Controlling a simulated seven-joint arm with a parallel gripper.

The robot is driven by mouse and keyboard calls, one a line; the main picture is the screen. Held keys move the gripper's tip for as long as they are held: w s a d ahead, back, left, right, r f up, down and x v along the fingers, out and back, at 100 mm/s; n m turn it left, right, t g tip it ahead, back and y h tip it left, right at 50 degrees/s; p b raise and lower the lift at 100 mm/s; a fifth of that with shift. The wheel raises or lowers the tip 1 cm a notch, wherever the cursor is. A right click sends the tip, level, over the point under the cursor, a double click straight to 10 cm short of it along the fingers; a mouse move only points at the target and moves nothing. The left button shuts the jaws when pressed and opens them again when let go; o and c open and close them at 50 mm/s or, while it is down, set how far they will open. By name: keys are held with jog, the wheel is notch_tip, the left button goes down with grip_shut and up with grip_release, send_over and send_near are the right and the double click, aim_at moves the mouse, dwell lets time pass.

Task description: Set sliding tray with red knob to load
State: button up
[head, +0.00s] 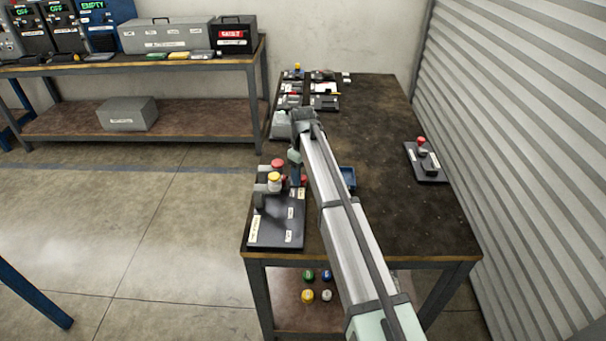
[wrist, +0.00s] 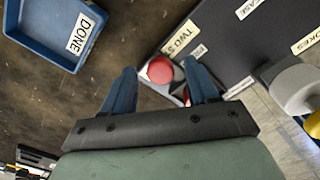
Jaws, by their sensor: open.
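Two red-knobbed things could be the sliding tray, and I cannot read a load mark on either. One red knob (wrist: 160,69) shows in the wrist view at the corner of a dark labelled board (wrist: 235,45), beside a "TWO S…" label. My gripper (wrist: 160,88) is open, with its blue fingers on either side of this knob in the picture; I cannot tell how far above it they are. In the head view my gripper (head: 296,178) is over the bench's left side, partly hidden by my arm. Another red knob (head: 421,141) stands on a dark plate (head: 430,174) at the bench's right edge.
A blue tray marked DONE (wrist: 84,36) lies close by. The dark board (head: 268,232) carries posts with a red cap (head: 277,164) and a yellow cap (head: 274,181). Several small devices stand at the bench's far end. The bench's middle right (head: 385,125) is clear.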

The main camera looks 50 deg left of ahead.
jog(key=shift+f, duration=0.15)
grip_shut()
dwell(0.5)
